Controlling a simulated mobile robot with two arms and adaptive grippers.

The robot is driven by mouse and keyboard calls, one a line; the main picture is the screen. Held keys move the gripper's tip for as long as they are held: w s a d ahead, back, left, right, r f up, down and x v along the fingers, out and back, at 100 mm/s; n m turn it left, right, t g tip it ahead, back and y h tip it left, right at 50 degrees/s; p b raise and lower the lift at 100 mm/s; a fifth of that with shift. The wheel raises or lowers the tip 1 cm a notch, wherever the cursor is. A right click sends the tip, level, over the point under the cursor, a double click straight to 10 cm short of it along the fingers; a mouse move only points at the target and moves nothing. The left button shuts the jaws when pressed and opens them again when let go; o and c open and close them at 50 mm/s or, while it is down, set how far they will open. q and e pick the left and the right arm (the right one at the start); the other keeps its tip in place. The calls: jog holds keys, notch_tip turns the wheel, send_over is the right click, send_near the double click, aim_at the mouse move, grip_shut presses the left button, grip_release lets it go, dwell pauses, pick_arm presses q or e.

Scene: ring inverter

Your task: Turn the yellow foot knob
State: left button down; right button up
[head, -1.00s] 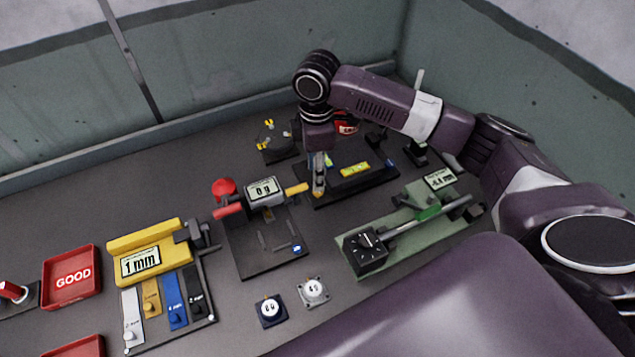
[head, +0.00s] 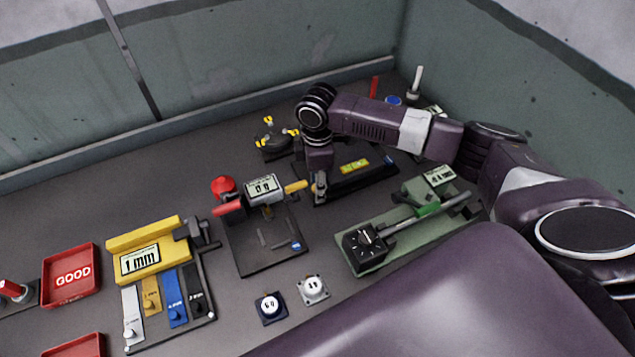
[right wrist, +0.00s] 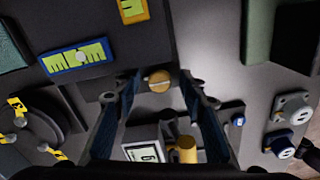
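The yellow foot knob (right wrist: 159,80) is a small round slotted knob at the edge of a dark plate (right wrist: 130,45) in the right wrist view. My right gripper (right wrist: 158,92) is open, with one finger on each side of the knob. I cannot tell whether the fingers touch it. In the head view the same plate (head: 378,177) carries a yellow level vial (head: 355,166) and a blue-framed one. My right gripper (head: 318,185) is at its left end, and the knob is largely hidden there. My left gripper is not in view.
A gauge with a yellow handle (head: 296,186) stands close left of my right gripper; the handle also shows in the right wrist view (right wrist: 183,150). A yellow-tipped round device (head: 272,143) is behind. A green fixture (head: 400,222) is to the right. Two dials (head: 313,288) are in front.

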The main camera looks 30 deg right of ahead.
jog(key=c, duration=0.4)
grip_shut()
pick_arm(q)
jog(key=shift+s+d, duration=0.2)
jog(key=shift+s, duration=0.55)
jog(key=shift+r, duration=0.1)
pick_arm(e)
jog(key=shift+r+n+p, duration=0.1)
jog(key=shift+n+p, duration=0.35)
jog(key=shift+n, duration=0.15)
jog(key=shift+w+n+p, duration=0.1)
jog(key=shift+n+p, duration=0.45)
jog(key=shift+n, duration=0.55)
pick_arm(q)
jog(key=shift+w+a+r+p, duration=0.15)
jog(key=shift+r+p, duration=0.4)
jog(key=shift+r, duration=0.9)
pick_arm(e)
jog(key=shift+n, duration=2.1)
